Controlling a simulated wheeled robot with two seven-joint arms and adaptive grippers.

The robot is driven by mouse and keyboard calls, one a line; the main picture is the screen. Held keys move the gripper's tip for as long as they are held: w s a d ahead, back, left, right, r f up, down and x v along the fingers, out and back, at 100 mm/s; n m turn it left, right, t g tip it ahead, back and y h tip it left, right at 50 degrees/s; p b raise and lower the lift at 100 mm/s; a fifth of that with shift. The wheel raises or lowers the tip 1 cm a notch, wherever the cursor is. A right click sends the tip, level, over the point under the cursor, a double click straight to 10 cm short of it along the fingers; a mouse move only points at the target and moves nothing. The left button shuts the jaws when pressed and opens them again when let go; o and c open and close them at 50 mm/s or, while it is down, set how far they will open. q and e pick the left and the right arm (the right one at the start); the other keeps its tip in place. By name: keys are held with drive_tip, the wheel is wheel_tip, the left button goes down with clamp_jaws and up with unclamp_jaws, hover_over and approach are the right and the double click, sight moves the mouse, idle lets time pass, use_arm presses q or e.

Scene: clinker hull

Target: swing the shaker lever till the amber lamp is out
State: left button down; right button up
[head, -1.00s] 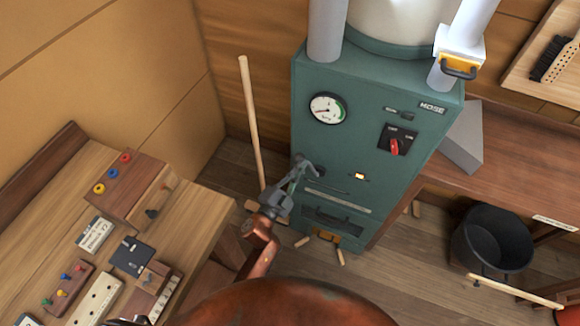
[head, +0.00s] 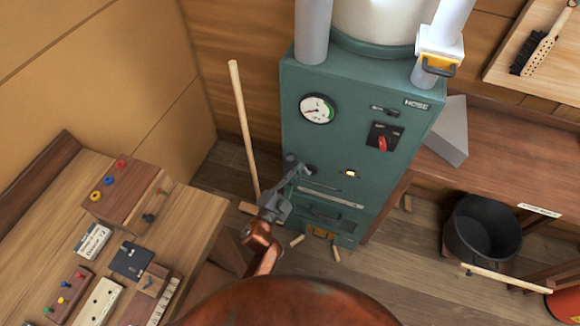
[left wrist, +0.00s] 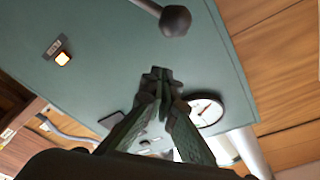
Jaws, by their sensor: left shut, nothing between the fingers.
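The green cabinet (head: 345,105) carries a lit amber lamp (head: 351,173); the lamp also glows in the left wrist view (left wrist: 62,58). The shaker lever ends in a dark round knob (head: 291,158), seen close in the left wrist view (left wrist: 176,20) with its grey shaft running off the top edge. My left gripper (left wrist: 158,76) is shut and empty, its fingertips near the cabinet front. In the wrist view the fingertips show apart from the knob, which is beyond them toward the top. In the head view the gripper (head: 293,182) overlaps the lever area, so contact cannot be told there. My right gripper is out of view.
A round gauge (head: 318,108) and a red switch (head: 383,143) are on the cabinet. A pole (head: 243,125) leans left of it. A workbench (head: 195,225) with small boxes is at left. A black bucket (head: 482,230) stands under the right bench. Wood pieces lie on the floor.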

use_arm(q)
drive_tip(key=v, duration=1)
drive_tip(key=shift+s+r, duration=0.15)
drive_tip(key=shift+d, duration=0.2)
